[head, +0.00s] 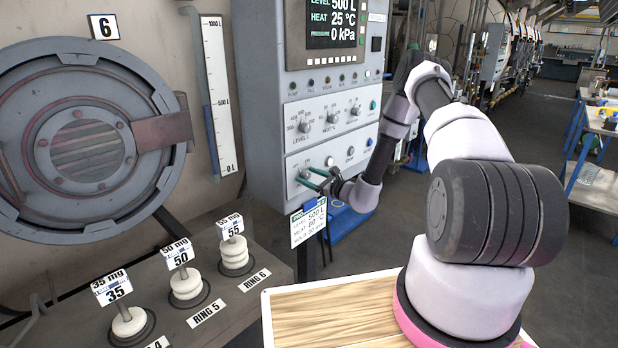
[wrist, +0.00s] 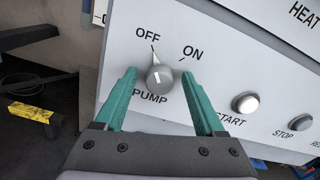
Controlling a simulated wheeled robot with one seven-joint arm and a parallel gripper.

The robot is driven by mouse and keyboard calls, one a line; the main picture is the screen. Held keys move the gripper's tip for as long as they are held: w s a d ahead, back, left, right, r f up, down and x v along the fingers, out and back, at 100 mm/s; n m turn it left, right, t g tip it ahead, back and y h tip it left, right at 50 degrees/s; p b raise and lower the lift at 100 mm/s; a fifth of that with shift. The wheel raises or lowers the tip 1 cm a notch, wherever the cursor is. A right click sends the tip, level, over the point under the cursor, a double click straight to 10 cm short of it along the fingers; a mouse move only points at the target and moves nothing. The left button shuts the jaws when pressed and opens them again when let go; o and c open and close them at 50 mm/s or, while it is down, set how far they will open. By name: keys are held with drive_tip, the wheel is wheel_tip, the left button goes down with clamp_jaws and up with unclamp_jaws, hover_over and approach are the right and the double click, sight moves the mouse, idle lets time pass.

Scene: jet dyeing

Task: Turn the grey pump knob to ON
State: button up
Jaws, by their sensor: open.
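The grey pump knob (wrist: 159,78) sits on the pale panel in the wrist view, above the PUMP label. Its pointer line leans up toward the OFF mark; the ON mark is up and to its right. My gripper (wrist: 159,74) is open, with one green finger on each side of the knob. A gap seems to show between each finger and the knob, but I cannot tell whether either touches. In the head view, my gripper (head: 318,181) is at the lower left of the control cabinet, close to the knob (head: 305,173).
A white START button (wrist: 245,103) and a grey STOP button (wrist: 302,122) lie right of the knob. A hanging sign card (head: 309,222) is just below my gripper. Other knobs (head: 305,127) are on the panel above. The round vessel door (head: 85,150) stands left.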

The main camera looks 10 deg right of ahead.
drive_tip(key=shift+c, duration=0.4)
clamp_jaws()
drive_tip(key=shift+m, duration=0.3)
drive_tip(key=m, duration=0.6)
drive_tip(key=shift+w+m, duration=0.1)
drive_tip(key=shift+m, duration=0.2)
drive_tip(key=m, duration=0.6)
drive_tip(key=shift+d+f, duration=0.1)
drive_tip(key=shift+d, duration=0.05)
drive_tip(key=shift+m, duration=0.4)
drive_tip(key=shift+o, duration=0.4)
unclamp_jaws()
